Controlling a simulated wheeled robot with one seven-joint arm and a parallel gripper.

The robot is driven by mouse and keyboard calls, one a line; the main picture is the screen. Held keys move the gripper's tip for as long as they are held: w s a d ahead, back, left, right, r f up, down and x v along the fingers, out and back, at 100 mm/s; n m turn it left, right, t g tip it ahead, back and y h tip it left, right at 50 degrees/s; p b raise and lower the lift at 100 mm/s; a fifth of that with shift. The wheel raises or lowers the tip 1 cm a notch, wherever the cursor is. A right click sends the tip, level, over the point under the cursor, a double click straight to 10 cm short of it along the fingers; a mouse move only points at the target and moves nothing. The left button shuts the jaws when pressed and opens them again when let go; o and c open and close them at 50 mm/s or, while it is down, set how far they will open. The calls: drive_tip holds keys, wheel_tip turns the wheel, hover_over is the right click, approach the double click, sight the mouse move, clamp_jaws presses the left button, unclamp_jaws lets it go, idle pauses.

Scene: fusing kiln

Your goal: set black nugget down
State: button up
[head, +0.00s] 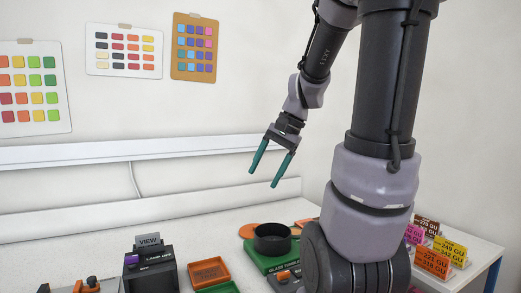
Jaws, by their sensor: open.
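My gripper (263,179) hangs in the air above the back of the white table, its two teal fingers apart with nothing between them. I cannot make out a black nugget anywhere in the head view. A black round dish or ring (272,246) sits on a green box (258,262) lettered "GLASS TUMBLE", below and slightly right of the fingers. The inside of the dish is too dark and small to tell if anything lies in it. My arm hides part of the table to the right.
An orange tray (209,271) stands left of the green box. A black box (149,271) with a "VIEW" card stands further left. Orange parts (88,287) sit at the lower left. Coloured number tags (431,262) stand at right. The table's back left is clear.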

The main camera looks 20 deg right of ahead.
drive_tip(key=s+a+r+n+t+h, duration=0.2)
drive_tip(key=s+a+r+n+t, duration=0.2)
drive_tip(key=s+r+n, duration=0.1)
wheel_tip(320, 180, up, 2)
drive_tip(key=shift+s+a+r+n, duration=0.1)
drive_tip(key=shift+s+a+n, duration=0.25)
drive_tip(key=shift+s, duration=0.3)
